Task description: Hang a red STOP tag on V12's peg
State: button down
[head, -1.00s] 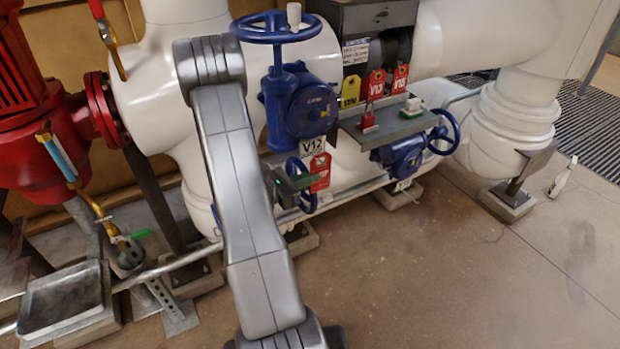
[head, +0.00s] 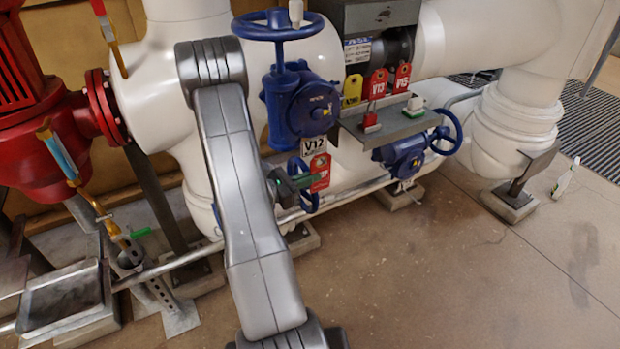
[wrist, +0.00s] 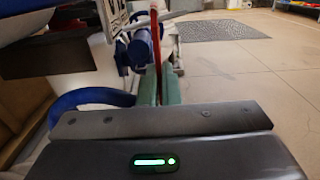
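My gripper (head: 303,182) is beside the blue V12 valve (head: 300,105), low under its V12 plate (head: 314,146). It is shut on a red tag (head: 320,172), which hangs upright just below the plate. In the wrist view the red tag (wrist: 156,45) shows edge-on between the two green fingers of my gripper (wrist: 159,88). A blue handwheel (head: 279,25) tops the valve. I cannot make out V12's peg, nor whether the tag touches anything but the fingers.
A grey shelf (head: 395,127) to the right carries a red padlock (head: 371,122). Red tags (head: 377,83) and a yellow tag (head: 352,89) hang above it. A second blue handwheel (head: 447,132) is right of the shelf. The floor (head: 450,270) in front is clear.

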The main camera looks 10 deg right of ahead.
jog(key=c, duration=1.6)
grip_release()
jog(key=shift+o, duration=0.2)
jog(key=p+v, duration=0.1)
jog(key=v, duration=1.3)
jog(key=shift+d, duration=0.2)
jog(key=b+x, duration=0.1)
jog(key=x, duration=1.2)
jog(key=shift+d, duration=0.25)
jog(key=shift+w, duration=0.1)
